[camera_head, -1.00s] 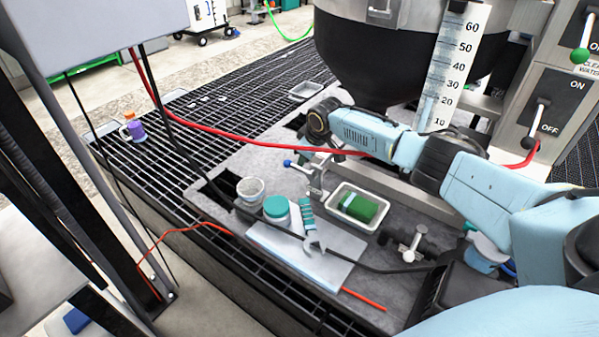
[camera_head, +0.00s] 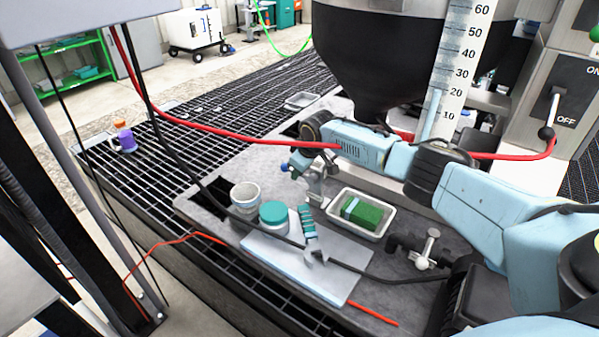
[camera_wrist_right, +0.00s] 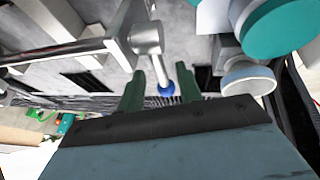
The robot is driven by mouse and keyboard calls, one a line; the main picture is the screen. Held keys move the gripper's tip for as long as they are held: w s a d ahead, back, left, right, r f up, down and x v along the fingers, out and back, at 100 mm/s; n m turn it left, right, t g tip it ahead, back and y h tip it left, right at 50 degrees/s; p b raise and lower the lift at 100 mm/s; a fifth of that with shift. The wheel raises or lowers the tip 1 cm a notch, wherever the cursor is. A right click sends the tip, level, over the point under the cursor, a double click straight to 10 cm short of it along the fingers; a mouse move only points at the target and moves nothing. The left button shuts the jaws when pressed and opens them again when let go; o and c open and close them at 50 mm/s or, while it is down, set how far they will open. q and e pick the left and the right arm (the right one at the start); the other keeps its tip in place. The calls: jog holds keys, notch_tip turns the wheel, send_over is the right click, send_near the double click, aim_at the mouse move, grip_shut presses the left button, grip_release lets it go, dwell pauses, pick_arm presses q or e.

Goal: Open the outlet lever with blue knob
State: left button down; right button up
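The outlet lever with the blue knob (camera_head: 284,167) stands on a metal valve post (camera_head: 317,187) behind the white tray in the head view. In the right wrist view the blue knob (camera_wrist_right: 166,88) tips a short metal rod from the grey valve body (camera_wrist_right: 146,38). My right gripper (camera_wrist_right: 160,82) is open there, its two green fingers on either side of the knob in the picture. I cannot tell whether they touch it. In the head view my right arm reaches in from the right above the valve, and its fingers cannot be made out. My left gripper is not in view.
A white tray (camera_head: 388,228) with a green block stands right of the valve. A second valve (camera_head: 428,250) stands at right.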

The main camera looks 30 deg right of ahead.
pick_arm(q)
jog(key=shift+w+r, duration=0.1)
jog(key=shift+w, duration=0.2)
pick_arm(e)
jog(key=shift+f, duration=0.1)
grip_shut()
